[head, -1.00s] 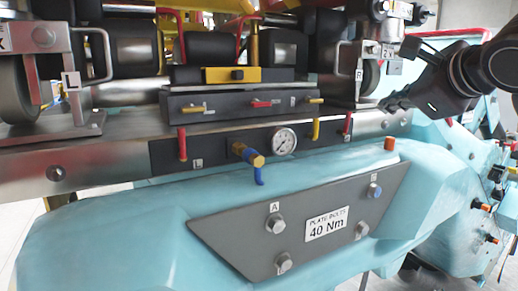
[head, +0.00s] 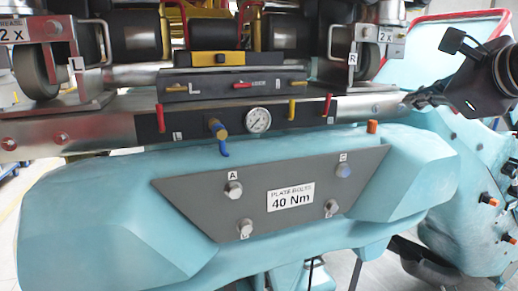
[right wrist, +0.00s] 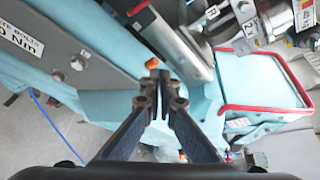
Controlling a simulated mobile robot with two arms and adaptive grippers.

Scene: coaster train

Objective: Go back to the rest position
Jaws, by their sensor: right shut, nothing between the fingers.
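My right gripper (head: 414,102) is at the right of the head view, in front of the end of the train's steel beam (head: 90,128). In the right wrist view its fingertips (right wrist: 160,78) are together with nothing between them. They point toward the turquoise train body (right wrist: 110,104) and an orange cap (right wrist: 150,63); I cannot tell the exact gap. My left gripper is not in view.
A grey plate (head: 300,168) marked 40 Nm carries several bolts on the turquoise body (head: 100,225). Above it are a pressure gauge (head: 257,120) and coloured levers. A red-rimmed turquoise seat part (right wrist: 262,85) is right of the fingers. Grey floor shows below.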

